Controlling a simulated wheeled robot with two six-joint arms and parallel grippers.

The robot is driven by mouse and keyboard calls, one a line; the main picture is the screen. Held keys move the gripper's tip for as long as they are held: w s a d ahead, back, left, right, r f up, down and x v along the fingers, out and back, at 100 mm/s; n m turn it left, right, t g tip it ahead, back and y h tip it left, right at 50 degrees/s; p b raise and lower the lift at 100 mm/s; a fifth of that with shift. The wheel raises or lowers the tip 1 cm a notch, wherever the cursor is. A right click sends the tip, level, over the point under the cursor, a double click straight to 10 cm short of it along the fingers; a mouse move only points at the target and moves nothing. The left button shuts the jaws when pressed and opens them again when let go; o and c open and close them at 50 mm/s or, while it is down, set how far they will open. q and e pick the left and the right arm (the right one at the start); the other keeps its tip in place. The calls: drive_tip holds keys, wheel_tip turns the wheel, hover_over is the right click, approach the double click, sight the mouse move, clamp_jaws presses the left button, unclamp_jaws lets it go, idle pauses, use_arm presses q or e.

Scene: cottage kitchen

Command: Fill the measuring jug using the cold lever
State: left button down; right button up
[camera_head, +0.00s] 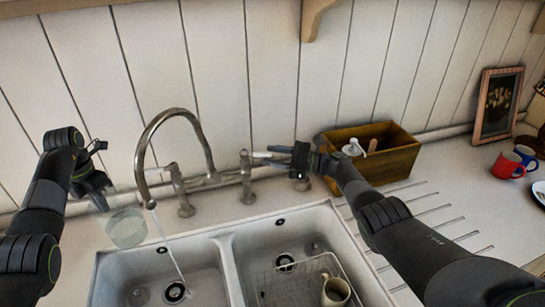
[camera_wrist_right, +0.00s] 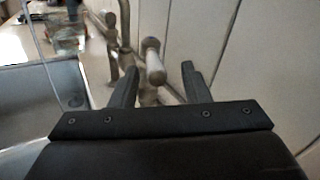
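The clear measuring jug (camera_head: 126,229) is at the left end of the sink, beside the water stream. What looks like the jug also shows in the right wrist view (camera_wrist_right: 66,38). My left gripper (camera_head: 101,192) is at the jug's upper left; I cannot tell whether it grips it. The tap spout (camera_head: 152,203) runs a thin stream into the left basin, not into the jug. The right lever (camera_head: 262,155) points toward my right gripper (camera_head: 284,156). That gripper is open, with the lever's pale tip (camera_wrist_right: 154,68) showing between its fingers. The left lever (camera_head: 168,167) stands behind the spout.
The double sink (camera_head: 228,245) has a wire rack (camera_head: 285,288) with a cream mug (camera_head: 336,291) in its right basin. A wooden box (camera_head: 388,160) stands behind my right arm. Red (camera_head: 506,166) and blue (camera_head: 525,158) mugs and a picture frame (camera_head: 497,105) are far right.

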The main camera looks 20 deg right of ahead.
drive_tip(key=shift+s, duration=0.1)
drive_tip(key=v, duration=1.2)
drive_tip(key=shift+f, duration=0.1)
